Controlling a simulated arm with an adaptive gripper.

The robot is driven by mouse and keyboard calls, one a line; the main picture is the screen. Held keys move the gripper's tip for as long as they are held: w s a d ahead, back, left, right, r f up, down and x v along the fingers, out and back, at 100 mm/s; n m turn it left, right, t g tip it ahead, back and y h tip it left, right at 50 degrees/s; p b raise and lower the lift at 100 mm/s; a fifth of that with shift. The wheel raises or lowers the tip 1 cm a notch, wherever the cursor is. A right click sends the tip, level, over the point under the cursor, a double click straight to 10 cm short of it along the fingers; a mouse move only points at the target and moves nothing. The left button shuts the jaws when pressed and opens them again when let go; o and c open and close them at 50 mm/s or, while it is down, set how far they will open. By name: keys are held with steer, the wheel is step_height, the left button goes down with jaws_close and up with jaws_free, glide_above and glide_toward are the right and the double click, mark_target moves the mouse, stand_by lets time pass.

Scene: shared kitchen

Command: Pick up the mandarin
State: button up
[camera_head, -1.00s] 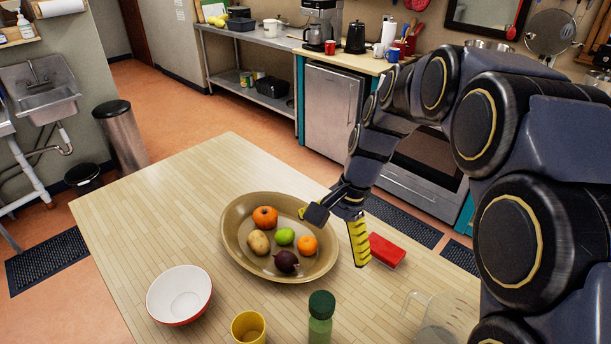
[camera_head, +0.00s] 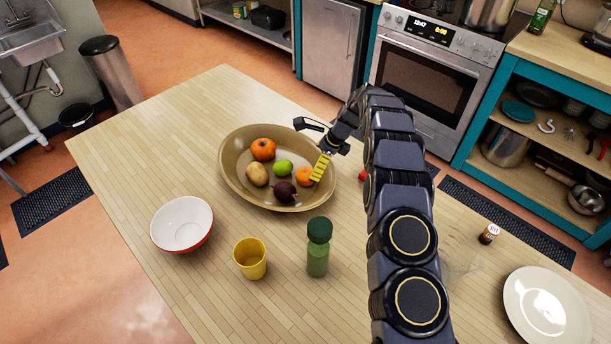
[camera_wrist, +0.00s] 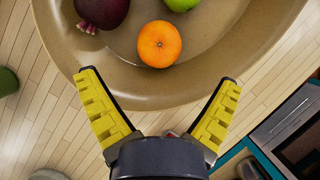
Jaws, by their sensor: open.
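The mandarin (camera_head: 304,175) is a small orange fruit at the right side of a wide tan bowl (camera_head: 236,187). In the wrist view the mandarin (camera_wrist: 159,43) lies inside the bowl's near wall, ahead of the fingertips and roughly centred between them. My gripper (camera_head: 311,150) is over the bowl's right rim. Its yellow-padded fingers are spread wide and empty in the wrist view (camera_wrist: 160,79). In the head view one yellow finger overlaps the mandarin's right edge; I cannot tell whether they touch.
A green fruit (camera_head: 283,167), dark beet-like vegetable (camera_head: 284,191), potato (camera_head: 256,173) and larger orange fruit (camera_head: 263,149) share the bowl. A white bowl (camera_head: 182,224), yellow cup (camera_head: 250,258) and green bottle (camera_head: 318,247) stand in front. The table's left part is clear.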

mark_target(308, 172)
steer(key=x, duration=0.6)
steer(key=shift+a+f, duration=0.1)
steer(key=shift+a, duration=0.2)
steer(key=c, duration=1.2)
